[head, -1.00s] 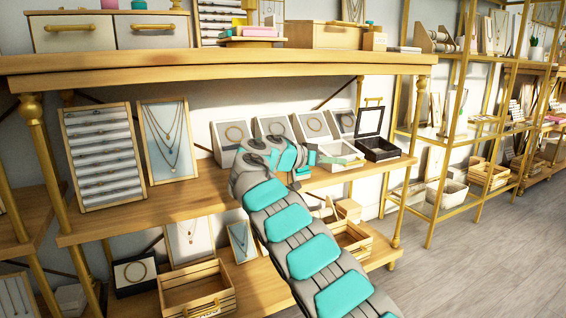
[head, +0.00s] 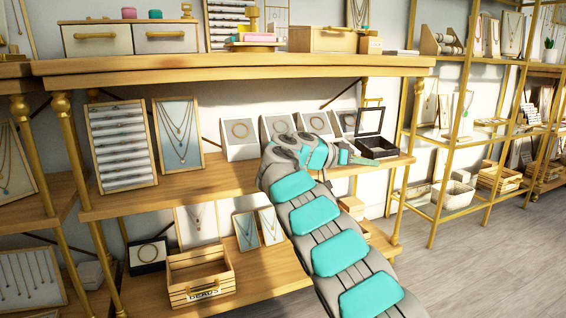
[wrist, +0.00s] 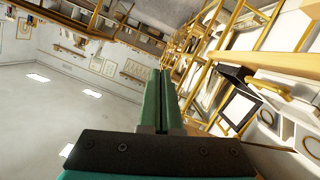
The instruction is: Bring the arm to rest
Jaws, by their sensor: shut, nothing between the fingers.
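My gripper (wrist: 160,100) is shut and empty in the wrist view, its two green fingers together. In the head view my grey and teal arm reaches up from the lower right to the middle shelf (head: 215,185), and the gripper (head: 368,160) points right. It is beside the open black display box (head: 378,147), in front of or over it; I cannot tell whether they touch. The fingertips are small in that view.
Several bracelet displays (head: 240,140) stand behind the arm. A necklace board (head: 180,133) and a ring rack (head: 122,145) are at left. A wooden crate (head: 200,278) is on the lower shelf. A gold-framed shelf unit (head: 450,130) stands at right. Grey floor (head: 490,265) is open.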

